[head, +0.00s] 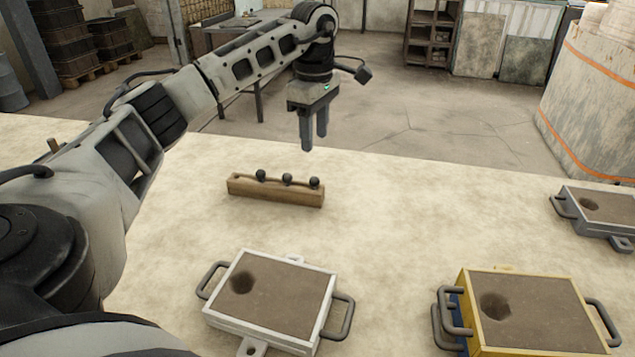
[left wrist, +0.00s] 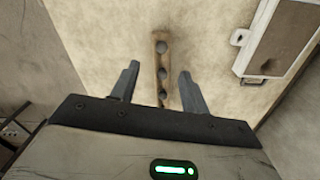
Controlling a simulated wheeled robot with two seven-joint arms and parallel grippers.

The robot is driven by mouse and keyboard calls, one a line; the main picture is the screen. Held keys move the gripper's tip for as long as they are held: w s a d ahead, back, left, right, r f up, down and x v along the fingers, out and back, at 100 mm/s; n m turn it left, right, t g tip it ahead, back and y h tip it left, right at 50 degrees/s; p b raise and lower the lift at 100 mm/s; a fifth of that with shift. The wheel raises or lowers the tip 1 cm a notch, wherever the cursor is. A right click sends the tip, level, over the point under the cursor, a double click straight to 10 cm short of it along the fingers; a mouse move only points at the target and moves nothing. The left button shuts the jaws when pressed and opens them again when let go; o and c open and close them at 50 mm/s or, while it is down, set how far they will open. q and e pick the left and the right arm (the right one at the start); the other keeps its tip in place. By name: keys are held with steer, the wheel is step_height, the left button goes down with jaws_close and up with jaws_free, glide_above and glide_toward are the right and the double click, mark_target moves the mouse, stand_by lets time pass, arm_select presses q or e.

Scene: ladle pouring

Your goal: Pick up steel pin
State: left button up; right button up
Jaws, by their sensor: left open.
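A wooden block (head: 275,195) stands on the pale table, with three dark round-headed pins along its top. They are a left pin (head: 261,175), a middle pin (head: 287,179) and a right pin (head: 315,183); their shafts are hidden. My left gripper (head: 314,146) is open and empty, pointing down above the table's far side, higher than the block and apart from it. In the left wrist view the block (left wrist: 161,48) with its round heads lies between the two open fingers (left wrist: 158,72), some way beyond them. My right gripper is not in view.
A white-framed box of brown sand (head: 325,287) with side handles stands at the front. A yellow-framed one (head: 465,290) is at front right and a grey one (head: 590,232) at far right. The table around the block is clear.

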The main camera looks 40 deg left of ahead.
arm_select(q)
glide_above(314, 178)
steer(key=f, duration=0.4)
steer(key=shift+w+f, duration=0.2)
steer(key=shift+f, duration=0.15)
steer(key=shift+s+f, duration=0.2)
steer(key=shift+f, duration=2.45)
steer(key=c, duration=0.8)
